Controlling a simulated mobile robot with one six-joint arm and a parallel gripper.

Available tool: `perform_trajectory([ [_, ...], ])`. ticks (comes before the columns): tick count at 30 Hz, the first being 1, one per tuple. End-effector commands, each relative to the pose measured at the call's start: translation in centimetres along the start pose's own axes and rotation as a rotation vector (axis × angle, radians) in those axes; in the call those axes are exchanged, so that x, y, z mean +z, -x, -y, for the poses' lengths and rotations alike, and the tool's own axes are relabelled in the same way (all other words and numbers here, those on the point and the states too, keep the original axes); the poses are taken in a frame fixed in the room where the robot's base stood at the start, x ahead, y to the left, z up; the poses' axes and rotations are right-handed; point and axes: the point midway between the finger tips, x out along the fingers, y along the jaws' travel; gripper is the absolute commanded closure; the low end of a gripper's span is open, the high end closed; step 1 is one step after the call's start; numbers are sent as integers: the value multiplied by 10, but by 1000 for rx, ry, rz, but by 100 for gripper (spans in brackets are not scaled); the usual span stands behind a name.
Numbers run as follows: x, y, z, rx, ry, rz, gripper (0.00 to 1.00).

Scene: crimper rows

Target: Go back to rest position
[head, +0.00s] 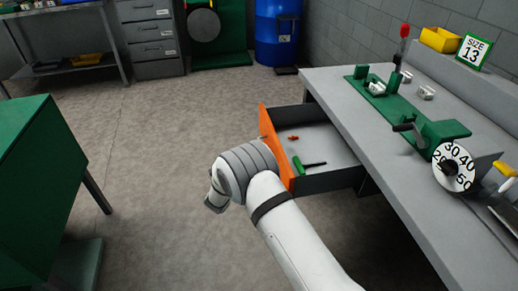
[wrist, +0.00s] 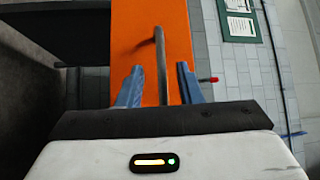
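My gripper (wrist: 158,78) shows in the wrist view with its two blue fingers apart, so it is open. The dark bar handle (wrist: 160,52) of the orange drawer front (wrist: 140,30) appears between the fingers, with a gap on each side. In the head view my white arm reaches toward the pulled-out drawer (head: 325,182) under the workbench. The fingers are hidden there. The orange drawer front also shows in the head view (head: 268,135), partly behind my wrist.
The grey workbench (head: 345,90) is on the right, with a green fixture (head: 395,103) and a dial (head: 453,167). A green cabinet (head: 35,190) stands left. The floor between is clear.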

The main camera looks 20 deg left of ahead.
Motion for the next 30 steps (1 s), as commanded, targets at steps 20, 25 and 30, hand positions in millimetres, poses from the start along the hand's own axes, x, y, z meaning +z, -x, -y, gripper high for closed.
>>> perform_trajectory([
  [20,-1,22,0,0,1,-2,67],
  [25,-3,19,18,0,0,-2,67],
  [30,-7,15,49,0,1,-2,67],
])
